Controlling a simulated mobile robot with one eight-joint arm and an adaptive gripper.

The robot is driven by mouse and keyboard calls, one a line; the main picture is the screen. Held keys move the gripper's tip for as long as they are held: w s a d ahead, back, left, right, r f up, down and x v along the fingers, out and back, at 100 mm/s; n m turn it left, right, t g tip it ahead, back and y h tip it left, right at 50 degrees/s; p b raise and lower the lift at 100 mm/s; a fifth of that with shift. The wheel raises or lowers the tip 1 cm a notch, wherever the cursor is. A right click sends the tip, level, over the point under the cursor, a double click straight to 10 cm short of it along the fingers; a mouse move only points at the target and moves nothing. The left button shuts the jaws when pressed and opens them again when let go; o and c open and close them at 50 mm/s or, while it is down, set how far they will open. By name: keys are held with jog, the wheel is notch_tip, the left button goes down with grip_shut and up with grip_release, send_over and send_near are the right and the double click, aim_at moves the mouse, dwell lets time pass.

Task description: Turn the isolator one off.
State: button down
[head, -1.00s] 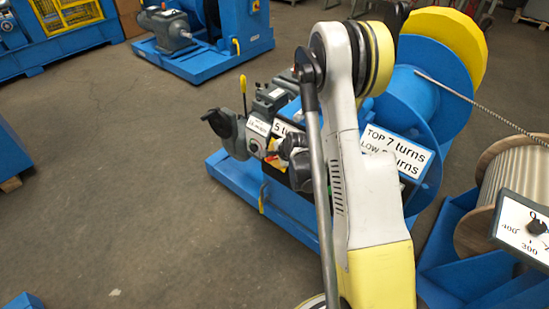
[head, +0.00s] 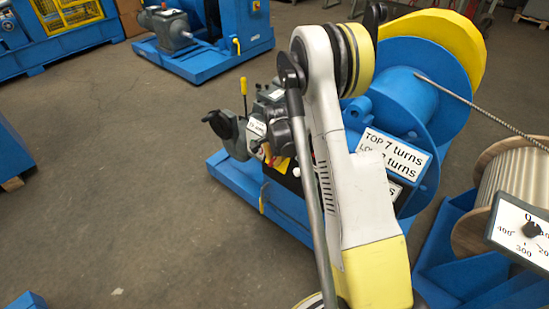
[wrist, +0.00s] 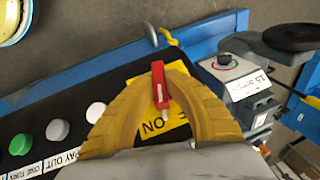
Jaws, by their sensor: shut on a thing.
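The isolator has a red handle (wrist: 161,86) on a yellow plate (wrist: 178,118) in the wrist view. The letters "ON" show on the plate below the handle. My gripper (wrist: 164,72) is shut on the red handle, one yellow finger on each side of it. The handle stands nearly upright in the picture, its top end poking out past the fingertips. In the head view, a bit of the yellow plate (head: 276,163) shows beside my wrist, and my arm hides most of the control panel.
Beside the isolator are a green button (wrist: 20,144), a white button (wrist: 96,112) and a grey box with a black knob (wrist: 224,59). A yellow-topped lever (head: 243,86) stands behind the panel. A blue cable drum (head: 425,90) lies to the right. Open floor is at left.

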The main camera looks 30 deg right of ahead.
jog(key=n+g+h, duration=0.1)
jog(key=g, duration=0.1)
jog(key=n+g, duration=0.2)
jog(key=g, duration=0.1)
jog(key=shift+w+a+f+h, duration=0.1)
jog(key=shift+w+f+h, duration=0.1)
jog(key=shift+h, duration=0.2)
jog(key=n+g+h+b, duration=0.2)
jog(key=n+g, duration=0.1)
jog(key=shift+g+h, duration=0.3)
jog(key=shift+h, duration=0.1)
jog(key=c, duration=1.4)
grip_release()
jog(key=shift+r, duration=0.1)
notch_tip(320, 180, up, 10)
